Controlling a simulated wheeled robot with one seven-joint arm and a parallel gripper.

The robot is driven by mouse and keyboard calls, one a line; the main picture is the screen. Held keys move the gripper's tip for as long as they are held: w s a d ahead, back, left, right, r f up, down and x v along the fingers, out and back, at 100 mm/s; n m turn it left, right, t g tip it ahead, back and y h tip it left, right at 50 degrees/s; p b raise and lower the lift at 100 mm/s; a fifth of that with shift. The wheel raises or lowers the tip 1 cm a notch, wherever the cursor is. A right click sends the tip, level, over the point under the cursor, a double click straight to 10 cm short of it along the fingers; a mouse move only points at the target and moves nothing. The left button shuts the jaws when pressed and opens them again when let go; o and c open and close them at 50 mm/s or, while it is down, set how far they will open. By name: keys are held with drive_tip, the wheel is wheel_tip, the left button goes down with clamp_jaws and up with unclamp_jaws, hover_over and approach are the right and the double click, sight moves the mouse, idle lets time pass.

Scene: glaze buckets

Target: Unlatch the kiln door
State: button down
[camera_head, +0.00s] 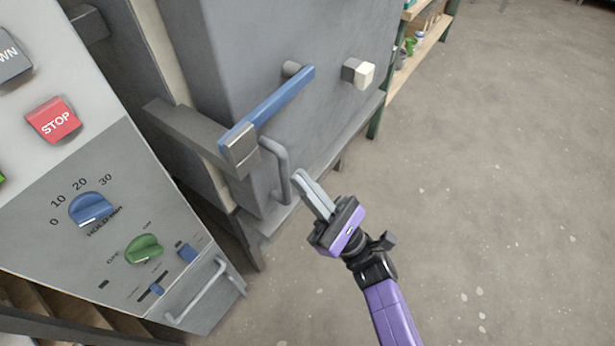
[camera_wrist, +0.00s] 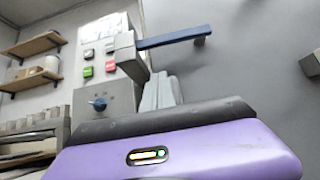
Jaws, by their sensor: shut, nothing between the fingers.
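The grey kiln door (camera_head: 225,50) fills the top middle of the head view. Its blue latch bar (camera_head: 272,105) runs from a pivot on the door down left to a grey metal keeper (camera_head: 240,150) at the door's edge. The latch bar also shows in the wrist view (camera_wrist: 172,38), with its left end at the keeper (camera_wrist: 131,56). A grey pull handle (camera_head: 278,170) is on the door below the keeper. My gripper (camera_head: 300,177) is shut and empty, just right of the pull handle and below the latch bar. Whether its fingertips touch the handle is unclear.
A control panel (camera_head: 130,170) with a red STOP button (camera_head: 53,121) and knobs stands at left. A white-capped block (camera_head: 362,76) sticks out of the door at right. Shelves (camera_head: 425,48) stand behind. The floor (camera_head: 500,190) at right is clear.

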sight(280, 154)
drive_tip(key=p+x, duration=0.2)
drive_tip(key=x, duration=0.5)
drive_tip(key=shift+s+r, duration=0.1)
drive_tip(key=shift+r, duration=0.1)
drive_tip(key=shift+r+p, duration=0.9)
drive_tip(key=shift+r, duration=0.9)
drive_tip(key=shift+r+m, duration=0.1)
drive_tip(key=shift+m, duration=0.2)
